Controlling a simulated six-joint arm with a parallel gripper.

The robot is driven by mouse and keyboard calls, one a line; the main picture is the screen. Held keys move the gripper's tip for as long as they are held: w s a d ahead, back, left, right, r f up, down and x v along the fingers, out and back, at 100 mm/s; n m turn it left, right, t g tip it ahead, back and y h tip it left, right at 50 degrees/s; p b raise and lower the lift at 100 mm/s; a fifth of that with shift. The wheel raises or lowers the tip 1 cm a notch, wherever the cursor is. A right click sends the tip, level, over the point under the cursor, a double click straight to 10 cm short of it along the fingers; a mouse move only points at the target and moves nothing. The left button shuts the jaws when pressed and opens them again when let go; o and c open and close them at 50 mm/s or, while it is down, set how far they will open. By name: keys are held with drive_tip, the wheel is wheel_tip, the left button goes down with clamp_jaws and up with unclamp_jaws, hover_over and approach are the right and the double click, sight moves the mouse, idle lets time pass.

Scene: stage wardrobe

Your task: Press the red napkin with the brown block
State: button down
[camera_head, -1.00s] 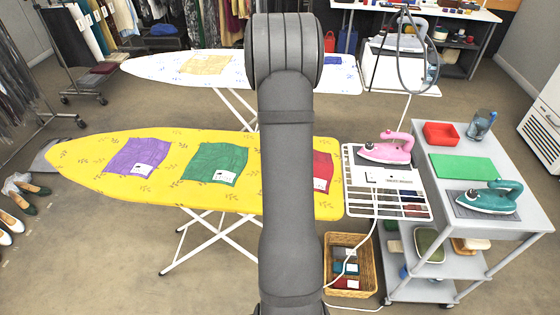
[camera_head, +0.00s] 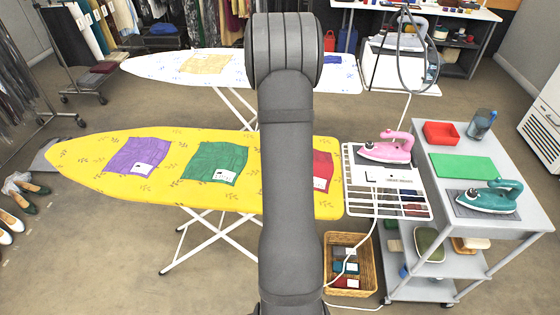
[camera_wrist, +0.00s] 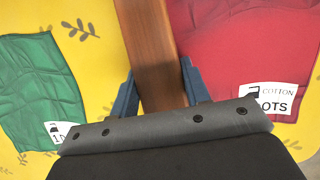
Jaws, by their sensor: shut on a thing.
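The red napkin (camera_head: 324,171) lies on the yellow ironing board (camera_head: 100,180), mostly behind my arm in the head view. In the wrist view the red napkin (camera_wrist: 245,50) shows at the right with a white "COTTON" label. The brown block (camera_wrist: 150,45) is a wooden bar between the two blue fingers of my gripper (camera_wrist: 162,92), which is shut on it. The block overlaps the napkin's left edge in the wrist view; I cannot tell whether it touches. My gripper is hidden behind my arm in the head view.
A green napkin (camera_head: 214,163) and a purple napkin (camera_head: 137,156) lie further left on the board. A pink iron (camera_head: 385,150) stands on the white rack at the board's right end. A grey trolley (camera_head: 515,215) with a teal iron (camera_head: 490,197) stands to the right.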

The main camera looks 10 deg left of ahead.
idle(0.7)
drive_tip(key=shift+r, duration=2)
